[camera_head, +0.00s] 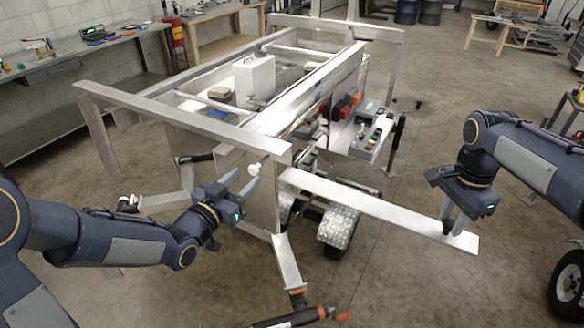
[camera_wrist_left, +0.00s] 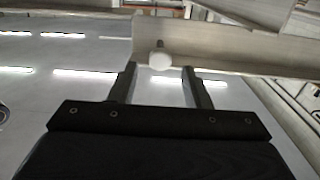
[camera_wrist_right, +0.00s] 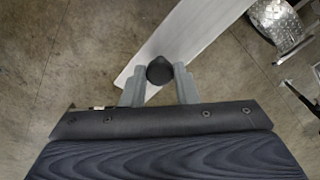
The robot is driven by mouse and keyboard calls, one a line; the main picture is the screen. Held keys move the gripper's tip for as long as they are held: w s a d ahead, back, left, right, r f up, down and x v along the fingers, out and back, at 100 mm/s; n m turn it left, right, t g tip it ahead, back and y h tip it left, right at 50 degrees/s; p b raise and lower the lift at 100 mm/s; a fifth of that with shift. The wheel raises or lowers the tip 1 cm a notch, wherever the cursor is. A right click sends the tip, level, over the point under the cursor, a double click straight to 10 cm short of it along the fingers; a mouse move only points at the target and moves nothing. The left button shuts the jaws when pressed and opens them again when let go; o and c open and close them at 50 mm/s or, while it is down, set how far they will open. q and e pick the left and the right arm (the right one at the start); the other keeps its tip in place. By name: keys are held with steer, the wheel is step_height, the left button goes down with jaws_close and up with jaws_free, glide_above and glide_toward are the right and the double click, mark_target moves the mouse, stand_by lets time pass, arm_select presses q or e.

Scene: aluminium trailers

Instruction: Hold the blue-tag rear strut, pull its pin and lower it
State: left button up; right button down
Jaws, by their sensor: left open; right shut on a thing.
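A long flat aluminium strut (camera_head: 370,207) sticks out from the trailer's near right corner, raised roughly level. My right gripper (camera_head: 452,226) is shut at its outer end; in the right wrist view its fingers (camera_wrist_right: 158,74) flank a black round knob (camera_wrist_right: 159,70) on the strut (camera_wrist_right: 195,38). My left gripper (camera_head: 243,180) is open beside the trailer's near corner post. A white round-headed pin (camera_head: 254,169) is just ahead of its fingertips; in the left wrist view the pin head (camera_wrist_left: 160,59) lies between the open fingers. I cannot make out a blue tag.
The trailer frame (camera_head: 190,122) fills the middle, with a white case (camera_head: 254,80) inside. A splayed leg (camera_head: 286,262) and a wheel fender (camera_head: 338,226) lie below. Floor under the strut's outer end looks clear.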

mark_target(252, 171)
arm_select(q)
steer(key=x, duration=0.5)
steer(key=shift+s, duration=0.1)
jaws_close()
